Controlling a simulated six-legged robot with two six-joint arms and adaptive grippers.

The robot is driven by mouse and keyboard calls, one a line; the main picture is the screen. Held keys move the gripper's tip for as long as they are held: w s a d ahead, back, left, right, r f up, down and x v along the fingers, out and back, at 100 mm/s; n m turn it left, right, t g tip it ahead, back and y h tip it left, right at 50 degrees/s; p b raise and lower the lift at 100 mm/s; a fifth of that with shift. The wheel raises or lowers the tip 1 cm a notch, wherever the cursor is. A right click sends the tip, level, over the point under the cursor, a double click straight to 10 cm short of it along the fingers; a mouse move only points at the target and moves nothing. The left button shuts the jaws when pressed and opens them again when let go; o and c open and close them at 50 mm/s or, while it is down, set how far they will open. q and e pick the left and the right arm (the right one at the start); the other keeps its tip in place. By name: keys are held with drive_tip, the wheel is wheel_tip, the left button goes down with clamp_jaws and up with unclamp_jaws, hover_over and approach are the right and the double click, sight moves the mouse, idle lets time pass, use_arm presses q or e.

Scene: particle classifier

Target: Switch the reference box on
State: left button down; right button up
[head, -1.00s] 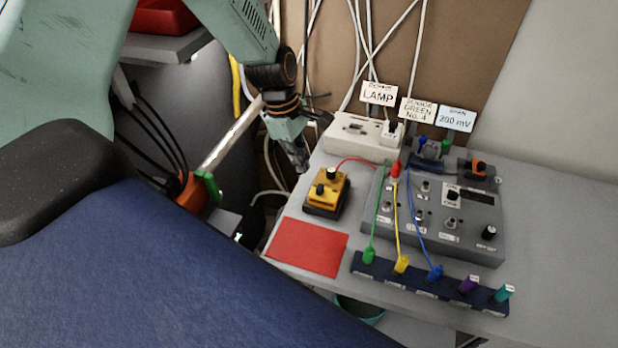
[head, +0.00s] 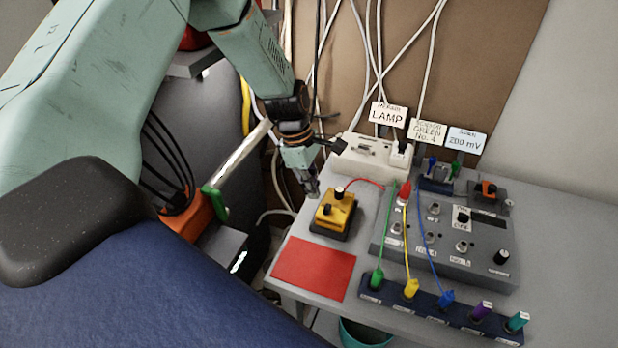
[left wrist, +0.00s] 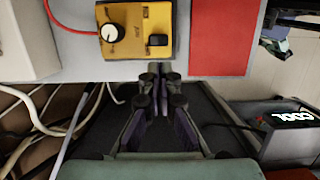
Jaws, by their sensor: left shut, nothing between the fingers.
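A yellow box (head: 333,216) with a black base stands on the grey table, left of the grey panel. I take it for the reference box. A red wire runs from it. In the left wrist view the yellow box (left wrist: 137,48) shows a white-topped black knob (left wrist: 112,32) and a small black switch (left wrist: 158,40). I cannot read the switch's position. My left gripper (head: 312,192) is shut and empty, pointing down just behind and left of the box. In the left wrist view its fingertips (left wrist: 160,76) are together near the box's edge, apart from the switch. My right gripper is not in view.
A red sheet (head: 313,268) lies in front of the box. A white power strip (head: 368,160) is behind it. The grey panel (head: 480,262) and a dark blue strip (head: 412,311) with coloured plugs and wires are to the right. The table's left edge is close to my gripper.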

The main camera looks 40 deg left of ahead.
sight(329, 207)
use_arm(q)
drive_tip(key=x, duration=0.3)
drive_tip(key=shift+f+b, duration=0.1)
drive_tip(key=shift+b, duration=0.25)
drive_tip(key=shift+f, duration=0.15)
drive_tip(key=shift+d, duration=0.1)
drive_tip(key=shift+w+d, duration=0.15)
drive_tip(key=shift+d, duration=0.55)
drive_tip(key=shift+w+d, duration=0.15)
drive_tip(key=shift+d, duration=0.55)
drive_tip(key=shift+a, duration=0.1)
drive_tip(key=v, duration=1.2)
